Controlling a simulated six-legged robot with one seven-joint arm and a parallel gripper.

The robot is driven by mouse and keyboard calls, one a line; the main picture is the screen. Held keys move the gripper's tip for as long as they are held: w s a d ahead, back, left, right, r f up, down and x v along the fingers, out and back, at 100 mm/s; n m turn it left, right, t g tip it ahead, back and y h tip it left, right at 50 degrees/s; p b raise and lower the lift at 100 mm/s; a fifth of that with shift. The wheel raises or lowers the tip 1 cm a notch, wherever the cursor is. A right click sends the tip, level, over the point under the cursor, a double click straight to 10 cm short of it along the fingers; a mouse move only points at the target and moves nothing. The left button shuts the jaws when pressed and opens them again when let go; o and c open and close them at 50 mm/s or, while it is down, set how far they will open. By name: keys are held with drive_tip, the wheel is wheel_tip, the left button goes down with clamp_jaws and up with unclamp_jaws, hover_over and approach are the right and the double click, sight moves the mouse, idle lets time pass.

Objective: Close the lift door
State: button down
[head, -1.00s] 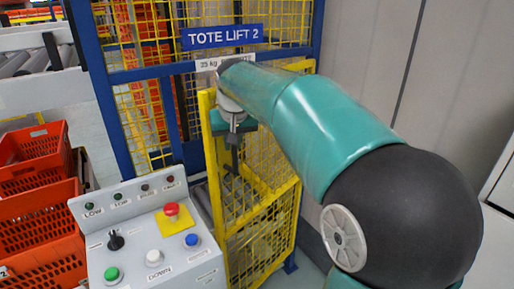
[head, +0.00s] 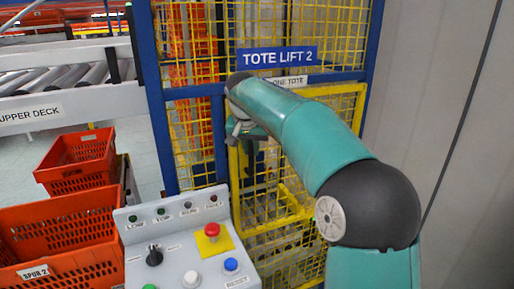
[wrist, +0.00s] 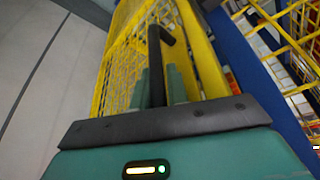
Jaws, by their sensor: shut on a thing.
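The yellow mesh lift door (head: 237,190) stands below the blue "TOTE LIFT 2" sign (head: 277,57) in the head view. In the wrist view, the door's yellow frame (wrist: 203,55) runs beside a blue post (wrist: 250,70). Its black bar handle (wrist: 154,62) rises between the green fingers of my gripper (wrist: 160,88). My gripper (head: 257,145) is shut on this handle near the door's upper left side. My arm hides part of the door in the head view. I cannot tell whether the door is fully against the blue lift frame (head: 155,100).
A grey control panel (head: 178,250) with a red button (head: 211,230) and a black knob (head: 154,255) stands in front at the left. A pale wall (head: 430,100) bounds the right.

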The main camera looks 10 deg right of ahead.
drive_tip(key=shift+w+d+r, duration=0.2)
drive_tip(key=shift+w, duration=0.2)
drive_tip(key=c, duration=1.5)
unclamp_jaws()
drive_tip(key=shift+w+f, duration=0.1)
drive_tip(key=shift+o, duration=0.5)
drive_tip(key=shift+a, duration=0.1)
drive_tip(key=v, duration=1.4)
drive_tip(key=shift+s, duration=0.3)
drive_tip(key=shift+f, duration=0.15)
